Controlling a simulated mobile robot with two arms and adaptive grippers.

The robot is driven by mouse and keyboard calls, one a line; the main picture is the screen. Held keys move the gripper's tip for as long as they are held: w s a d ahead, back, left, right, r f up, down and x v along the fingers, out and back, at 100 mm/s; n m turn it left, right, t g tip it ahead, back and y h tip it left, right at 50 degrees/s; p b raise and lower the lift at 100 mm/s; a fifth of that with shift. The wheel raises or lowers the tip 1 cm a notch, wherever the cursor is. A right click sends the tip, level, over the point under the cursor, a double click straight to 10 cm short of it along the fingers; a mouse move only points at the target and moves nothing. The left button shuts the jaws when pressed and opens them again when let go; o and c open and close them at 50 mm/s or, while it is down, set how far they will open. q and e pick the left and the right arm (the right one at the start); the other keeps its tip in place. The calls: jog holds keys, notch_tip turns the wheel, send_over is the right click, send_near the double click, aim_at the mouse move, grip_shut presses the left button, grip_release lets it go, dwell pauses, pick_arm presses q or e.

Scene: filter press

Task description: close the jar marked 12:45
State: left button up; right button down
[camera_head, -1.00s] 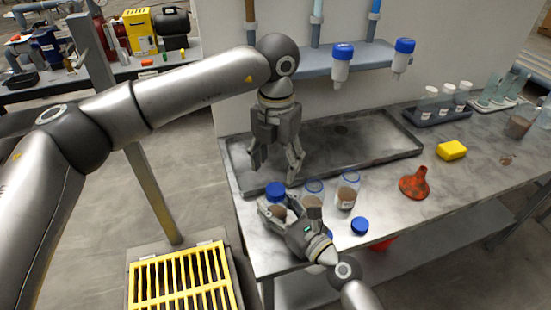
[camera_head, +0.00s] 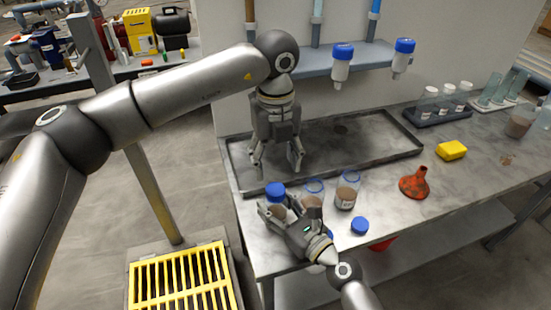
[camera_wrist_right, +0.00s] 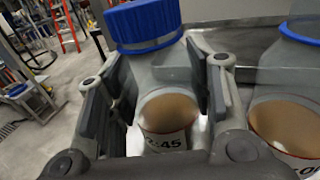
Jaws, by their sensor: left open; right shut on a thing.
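The jar marked 12:45 (camera_wrist_right: 165,115) holds brown matter; its label reads "2:45", with the front cut off. A blue lid (camera_wrist_right: 143,24) sits on its mouth; how tightly, I cannot tell. In the head view the lid (camera_head: 275,189) tops the jar (camera_head: 277,212) at the bench's front left. My right gripper (camera_head: 278,207) is shut around the jar body, one finger on each side in the wrist view (camera_wrist_right: 165,95). My left gripper (camera_head: 277,166) hangs open and empty above the lid, fingers pointing down, apart from it.
Two lidless jars stand to the right, a middle one (camera_head: 314,187) and another (camera_head: 346,196). A loose blue lid (camera_head: 360,225) lies in front. A red funnel (camera_head: 414,184), yellow sponge (camera_head: 452,150) and vial rack (camera_head: 444,112) are farther right. A shallow tray (camera_head: 375,150) lies behind.

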aim_at(275, 189)
pick_arm(q)
jog(key=shift+f, duration=4)
